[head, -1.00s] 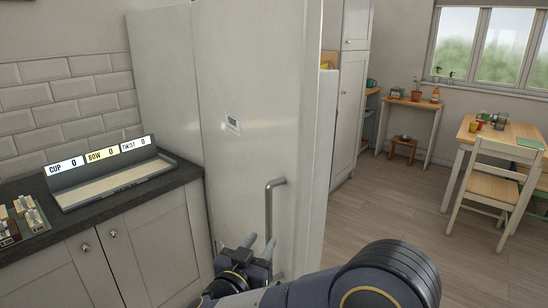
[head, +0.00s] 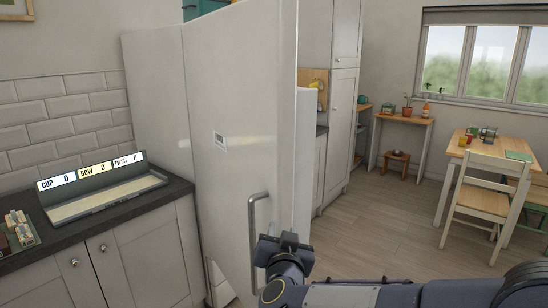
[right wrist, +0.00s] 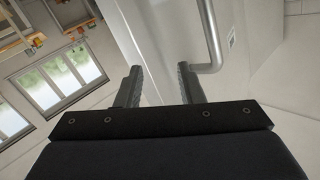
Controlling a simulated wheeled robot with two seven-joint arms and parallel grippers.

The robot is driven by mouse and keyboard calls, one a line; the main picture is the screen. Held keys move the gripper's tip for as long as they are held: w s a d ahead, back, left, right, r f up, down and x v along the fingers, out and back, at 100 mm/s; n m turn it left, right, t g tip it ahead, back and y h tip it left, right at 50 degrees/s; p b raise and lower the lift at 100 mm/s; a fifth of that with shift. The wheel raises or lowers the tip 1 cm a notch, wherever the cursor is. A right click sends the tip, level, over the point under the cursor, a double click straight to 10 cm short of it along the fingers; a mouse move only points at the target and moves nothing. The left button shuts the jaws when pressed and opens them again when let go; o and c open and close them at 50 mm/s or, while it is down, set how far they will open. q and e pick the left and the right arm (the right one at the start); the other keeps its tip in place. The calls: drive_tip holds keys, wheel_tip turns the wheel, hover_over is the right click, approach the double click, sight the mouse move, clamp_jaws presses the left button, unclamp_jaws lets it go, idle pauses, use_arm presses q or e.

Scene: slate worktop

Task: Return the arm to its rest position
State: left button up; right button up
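My right gripper (head: 283,243) is low in the middle of the head view, just right of the lower end of a grey bar handle (head: 253,230). The handle is on a tall pale door (head: 225,90). In the right wrist view, my right gripper (right wrist: 160,85) has its two fingers apart with nothing gripped between them. The handle (right wrist: 213,40) shows there beyond the right finger, its bent end close to that fingertip; whether they touch is unclear. My right arm reaches in from the lower right of the head view. My left gripper is not in view.
A worktop (head: 75,233) at left holds a labelled tray (head: 105,199) and a dark holder with small pale items (head: 20,230). Open wooden floor (head: 370,235) lies to the right. A chair (head: 480,195) and table (head: 462,152) stand beyond it.

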drive_tip(key=s+d+n+g+y, duration=0.35)
drive_tip(key=s+d+y, duration=0.25)
drive_tip(key=s+d, duration=0.45)
drive_tip(key=s+d+f+g, duration=0.2)
drive_tip(key=s+f, duration=0.2)
drive_tip(key=s, duration=0.3)
drive_tip(key=s+d+f+m+g+h, duration=0.1)
drive_tip(key=s+d+f+g, duration=0.2)
drive_tip(key=s, duration=0.4)
drive_tip(key=s+d+f+m+g+h, duration=0.1)
drive_tip(key=s+d+f+g, duration=0.2)
drive_tip(key=s+f, duration=0.2)
drive_tip(key=s, duration=0.3)
drive_tip(key=shift+d+f, duration=0.15)
drive_tip(key=shift+f, duration=0.1)
drive_tip(key=shift+w+r, duration=0.1)
